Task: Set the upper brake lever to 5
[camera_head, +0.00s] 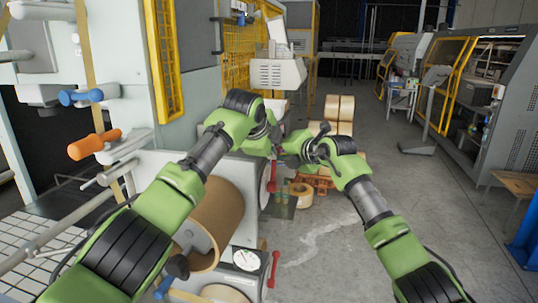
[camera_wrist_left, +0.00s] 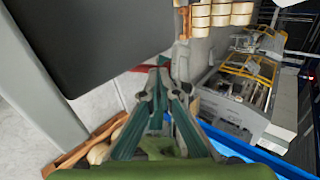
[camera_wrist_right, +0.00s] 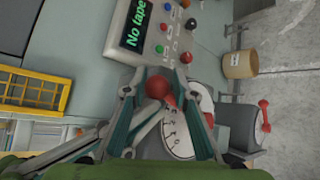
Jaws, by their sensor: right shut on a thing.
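The upper brake lever (camera_head: 272,176) is red and sits on the side of the grey machine, beside a white dial. In the right wrist view its round red knob (camera_wrist_right: 157,87) is between the fingers of my right gripper (camera_wrist_right: 158,82), which is shut on it. The white dial (camera_wrist_right: 178,138) lies just beyond the fingers, partly covered by them, and its reading is too small to tell. My left gripper (camera_wrist_left: 168,68) is empty, its fingertips close together. In the head view the left gripper is close to the right one, over the machine's side.
A lower red lever (camera_head: 273,269) with its dial (camera_head: 246,259) is below. A "No tape" panel (camera_wrist_right: 135,28) with coloured buttons is close to my right gripper. A brown roll (camera_head: 215,225) lies under my left arm. Grey floor (camera_head: 340,250) is open to the right.

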